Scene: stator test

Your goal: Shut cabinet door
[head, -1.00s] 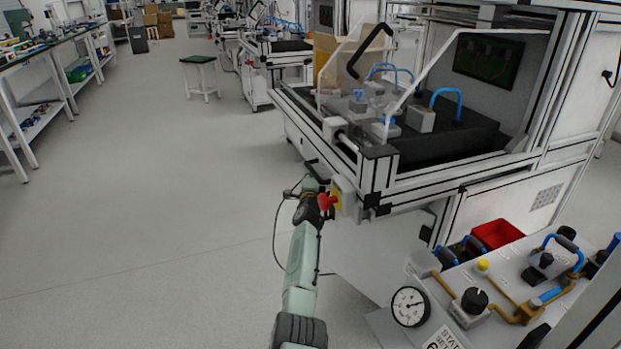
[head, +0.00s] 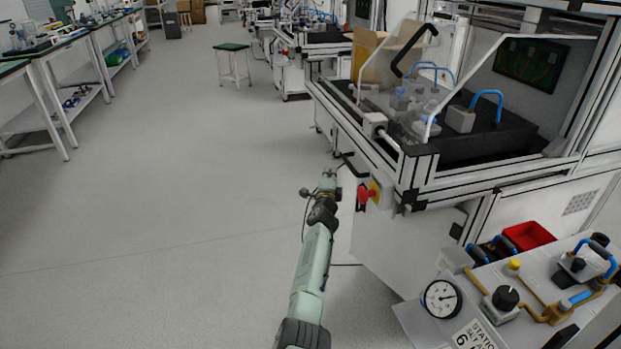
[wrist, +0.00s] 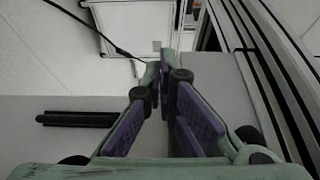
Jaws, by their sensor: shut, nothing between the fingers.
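The white cabinet (head: 385,250) stands under the test machine, right of my arm. My gripper (head: 329,175) is beside its front left corner, small in the head view, near a black handle (head: 352,166). In the wrist view my gripper (wrist: 158,75) is shut and empty, its purple-padded fingers close together. A grey panel (wrist: 60,150) with a black bar handle (wrist: 78,119) lies left of and behind the fingers there. The handle is clear of the fingers. I cannot tell from these views how far the door stands open.
A red knob on a yellow plate (head: 368,193) sticks out right of my gripper. A bench with a gauge (head: 441,299) and a red bin (head: 528,236) is at lower right. A green-topped stool (head: 232,62) stands farther back. The floor to the left is clear.

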